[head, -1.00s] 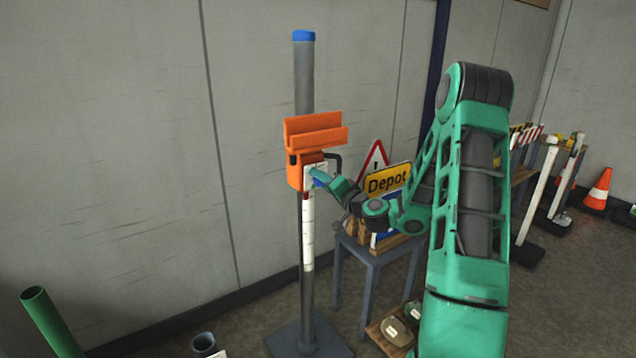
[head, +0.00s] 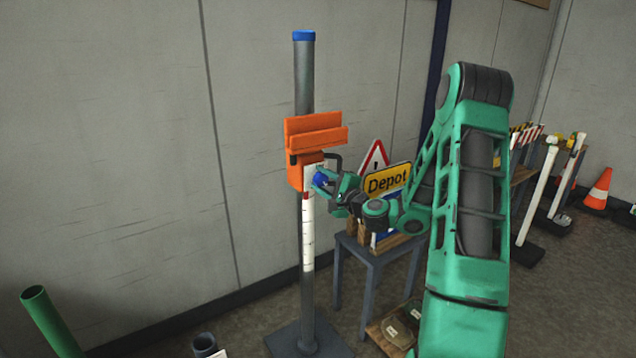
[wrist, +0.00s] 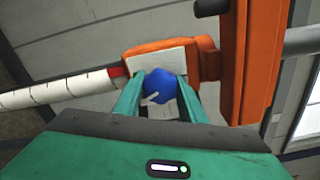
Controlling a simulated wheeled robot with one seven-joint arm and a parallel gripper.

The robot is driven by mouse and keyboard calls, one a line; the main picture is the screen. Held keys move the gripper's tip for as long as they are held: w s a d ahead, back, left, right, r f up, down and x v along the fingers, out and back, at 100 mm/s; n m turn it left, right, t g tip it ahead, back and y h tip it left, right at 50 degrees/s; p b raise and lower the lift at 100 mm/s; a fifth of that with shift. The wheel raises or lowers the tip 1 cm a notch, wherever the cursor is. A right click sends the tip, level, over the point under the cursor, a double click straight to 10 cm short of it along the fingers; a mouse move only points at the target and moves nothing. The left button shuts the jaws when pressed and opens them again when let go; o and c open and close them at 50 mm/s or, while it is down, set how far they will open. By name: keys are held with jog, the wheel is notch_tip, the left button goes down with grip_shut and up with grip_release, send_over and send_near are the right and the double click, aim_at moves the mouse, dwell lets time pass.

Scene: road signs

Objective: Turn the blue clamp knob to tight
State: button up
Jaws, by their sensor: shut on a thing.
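The blue clamp knob (head: 321,179) sits on the white plate (head: 312,172) on the face of the orange clamp bracket (head: 295,174), which is fixed on a grey post (head: 305,85) with a blue cap. In the wrist view the knob (wrist: 159,87) lies between the two green fingers of my gripper (wrist: 158,95), which is shut on it. A white pointer mark shows on the knob's lower left. My gripper (head: 328,182) reaches the knob from the right in the head view and partly hides the plate and any marks on it.
An orange channel (head: 315,132) sticks out above the clamp. A black handle (head: 334,160) is beside it. A white graduated scale (head: 308,235) runs down the post. A table (head: 372,256) with a Depot sign (head: 388,181) stands right behind my arm. The wall is close behind.

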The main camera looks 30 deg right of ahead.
jog(key=m, duration=0.4)
jog(key=shift+m, duration=2.3)
jog(key=o, duration=1.1)
jog(key=shift+c, duration=0.2)
